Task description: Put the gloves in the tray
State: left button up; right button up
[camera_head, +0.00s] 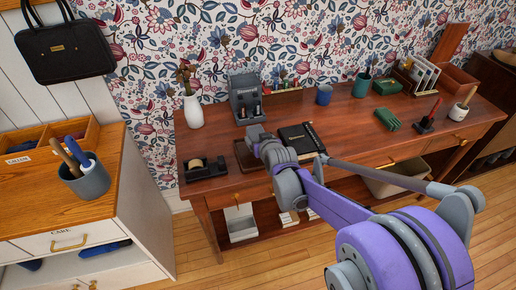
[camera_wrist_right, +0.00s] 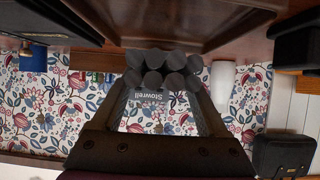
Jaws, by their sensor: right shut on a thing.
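My right gripper (camera_head: 261,140) reaches over the table's front left part, above the tray. In the right wrist view, the gripper is shut on a dark grey bundle with several rounded, finger-like ends, which looks like the gloves (camera_wrist_right: 160,62). The dark brown tray (camera_head: 240,159) lies on the table, partly hidden by my gripper and wrist. The gloves seem held above it; the exact gap cannot be told. A green thing with finger-like ends (camera_head: 386,119) lies further right on the table. My left gripper is not in view.
Beside the tray are a black tape dispenser (camera_head: 205,169), a black notebook (camera_head: 301,138) and a grey organiser (camera_head: 246,98). A white vase (camera_head: 193,111) stands at the back left, a blue mug (camera_head: 324,94) at the back. The table's (camera_head: 350,143) middle front is fairly clear.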

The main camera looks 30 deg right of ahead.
jog(key=shift+w+f+b, duration=0.1)
jog(key=shift+f+b, duration=0.3)
jog(key=shift+f, duration=1.7)
jog(key=o, duration=0.9)
jog(key=shift+f, duration=0.2)
jog(key=o, duration=0.4)
jog(key=shift+c, duration=0.2)
jog(key=shift+r, duration=0.2)
